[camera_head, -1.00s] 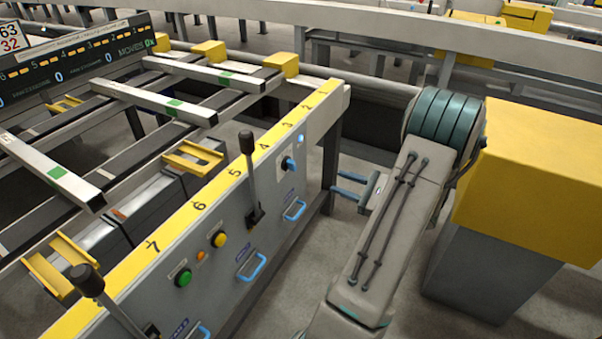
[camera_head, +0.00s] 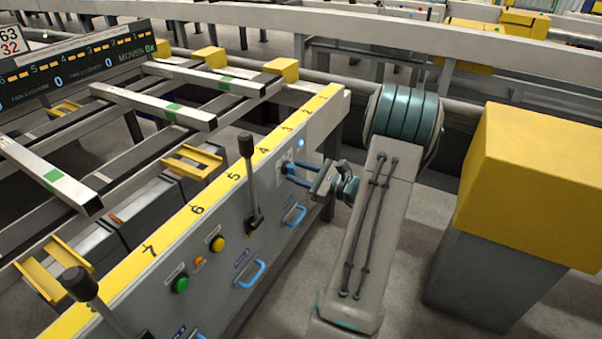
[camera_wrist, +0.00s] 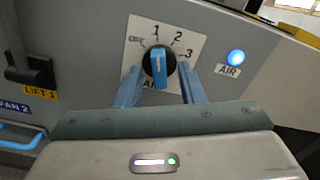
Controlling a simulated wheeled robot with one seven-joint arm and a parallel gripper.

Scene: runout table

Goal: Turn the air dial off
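The air dial (camera_wrist: 158,66) is a black round knob with a blue grip bar, on a white plate marked OFF, 1, 2, 3. My gripper (camera_wrist: 161,90) is open, one blue finger on each side of the dial, with a visible gap to the bar. In the head view my gripper (camera_head: 297,175) reaches the panel face and mostly hides the dial. Whether the fingers touch the plate I cannot tell.
A lit blue AIR lamp (camera_wrist: 236,57) sits right of the dial. A black LIFT 1 lever (camera_wrist: 30,62) is at the left. A blue handle (camera_head: 294,214) is below the dial. A yellow-topped box (camera_head: 535,185) stands right of my arm.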

